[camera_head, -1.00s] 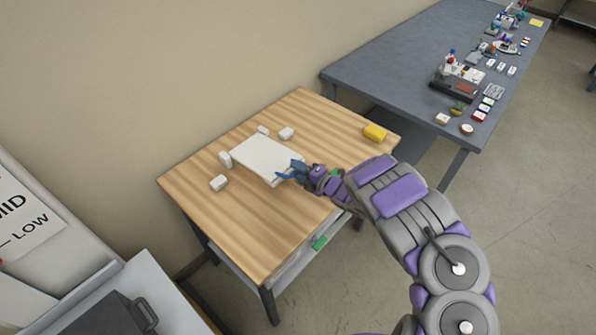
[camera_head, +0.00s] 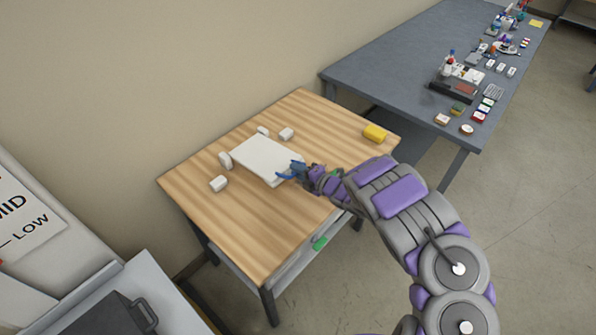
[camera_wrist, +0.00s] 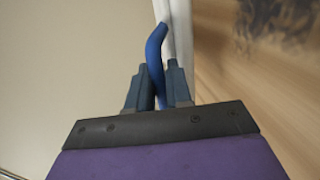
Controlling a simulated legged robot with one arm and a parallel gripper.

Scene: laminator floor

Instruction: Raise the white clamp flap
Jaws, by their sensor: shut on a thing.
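The white clamp flap (camera_head: 262,158) is a flat plate over the wooden table (camera_head: 215,225), with a small white rounded piece (camera_head: 225,160) at its far left edge. A curved blue handle (camera_head: 284,177) is at its near right edge. My gripper (camera_head: 295,170) comes in from the right and is shut on the blue handle. In the wrist view the blue handle (camera_wrist: 155,48) stands up between the two dark fingertips (camera_wrist: 160,88), beside a white strip (camera_wrist: 181,35) that looks like the flap's edge. I cannot tell how far the flap is tilted.
Small white blocks (camera_head: 218,184) lie around the flap, and a yellow block (camera_head: 375,132) is at the table's far right. A grey bench (camera_head: 400,65) with many small items stands behind. A dark case (camera_head: 110,315) is at the lower left. The table's front is clear.

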